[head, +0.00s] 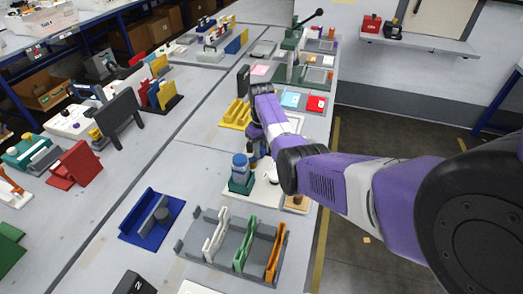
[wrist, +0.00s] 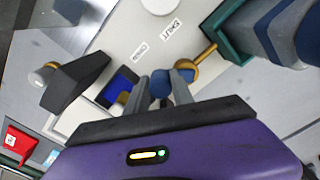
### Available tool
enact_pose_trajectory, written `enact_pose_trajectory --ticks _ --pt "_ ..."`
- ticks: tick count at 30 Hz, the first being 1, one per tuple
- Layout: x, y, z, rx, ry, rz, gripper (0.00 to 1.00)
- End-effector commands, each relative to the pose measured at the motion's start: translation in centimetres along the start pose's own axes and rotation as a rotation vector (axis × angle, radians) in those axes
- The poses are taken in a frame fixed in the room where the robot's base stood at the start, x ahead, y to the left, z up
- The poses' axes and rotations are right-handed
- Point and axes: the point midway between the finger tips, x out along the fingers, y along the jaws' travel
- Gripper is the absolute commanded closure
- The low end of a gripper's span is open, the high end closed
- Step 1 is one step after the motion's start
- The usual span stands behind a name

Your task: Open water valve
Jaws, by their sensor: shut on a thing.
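My gripper (wrist: 161,80) is shut on a blue knob (wrist: 159,87), which looks like the water valve's handle. A brass ring (wrist: 187,64) and a short brass pipe (wrist: 207,51) sit beside it, leading toward a teal base (wrist: 225,38) with a grey and blue body. In the head view the blue bottle-like body (head: 240,163) stands upright in its green base (head: 241,185). My gripper is mostly hidden there by my purple arm, just right of that body. How far the knob is turned cannot be told.
The white board (wrist: 115,45) carries printed labels and a dark blue panel (wrist: 122,85). A dark angular block (wrist: 75,82) stands at its left. In the head view, a grey rack (head: 205,253) with white, green and orange holders and a blue tray (head: 138,222) are nearer.

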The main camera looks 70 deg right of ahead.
Motion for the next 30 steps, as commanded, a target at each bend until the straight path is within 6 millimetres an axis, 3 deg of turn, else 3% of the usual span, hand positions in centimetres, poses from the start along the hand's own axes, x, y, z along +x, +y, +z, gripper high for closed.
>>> enact_pose_trajectory --ticks 8,9,12,23,30 --pt "-0.2 0.1 -0.2 -0.001 0.005 0.003 1.00" --pt "-0.2 0.1 -0.2 -0.001 0.005 0.003 0.64" --pt "-0.1 0.1 -0.1 -0.001 0.004 0.002 0.50" --pt "-0.5 0.0 -0.1 0.000 0.004 0.002 0.50" --pt "-4.0 0.1 -0.2 0.000 0.007 0.003 0.50"
